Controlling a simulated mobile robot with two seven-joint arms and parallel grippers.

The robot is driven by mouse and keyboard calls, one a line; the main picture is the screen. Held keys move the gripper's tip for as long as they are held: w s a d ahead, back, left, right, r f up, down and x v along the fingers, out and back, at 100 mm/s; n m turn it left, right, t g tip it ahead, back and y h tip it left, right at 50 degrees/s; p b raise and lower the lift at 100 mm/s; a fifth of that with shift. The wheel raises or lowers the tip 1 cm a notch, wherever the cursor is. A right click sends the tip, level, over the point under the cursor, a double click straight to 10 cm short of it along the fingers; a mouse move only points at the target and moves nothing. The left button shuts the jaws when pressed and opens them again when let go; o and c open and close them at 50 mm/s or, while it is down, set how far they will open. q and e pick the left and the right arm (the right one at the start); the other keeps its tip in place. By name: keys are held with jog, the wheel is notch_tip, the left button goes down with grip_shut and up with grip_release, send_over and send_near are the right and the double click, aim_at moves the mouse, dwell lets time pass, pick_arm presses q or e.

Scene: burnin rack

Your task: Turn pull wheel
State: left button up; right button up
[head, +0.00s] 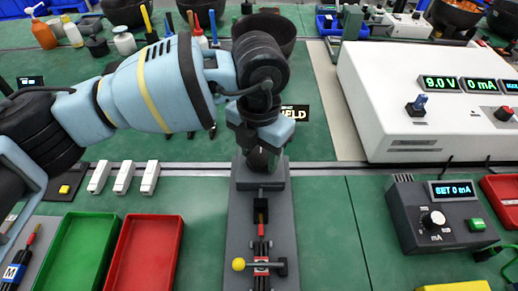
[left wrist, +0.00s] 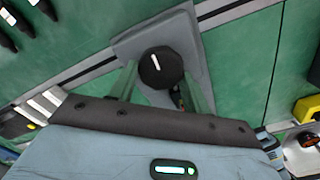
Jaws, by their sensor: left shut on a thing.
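The pull wheel is a dark round knob with a white mark, clear in the left wrist view (left wrist: 162,67). It sits on a grey fixture plate (head: 238,225). My left gripper (head: 262,152) points down onto it in the head view, where gripper and arm hide much of the wheel. In the left wrist view, the fingers of my left gripper (left wrist: 163,85) stand on either side of the wheel, shut on it. The white mark runs nearly upright in that view. My right gripper is not in view.
A green tray (head: 80,250) and a red tray (head: 145,255) lie to the left. A white power supply (head: 400,75) and a grey mA box (head: 412,225) stand right.

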aim_at(259, 157)
pick_arm(q)
jog(key=shift+r, duration=0.1)
jog(key=o, duration=1)
notch_tip(259, 157, up, 8)
jog(key=shift+f, duration=0.15)
dwell(0.4)
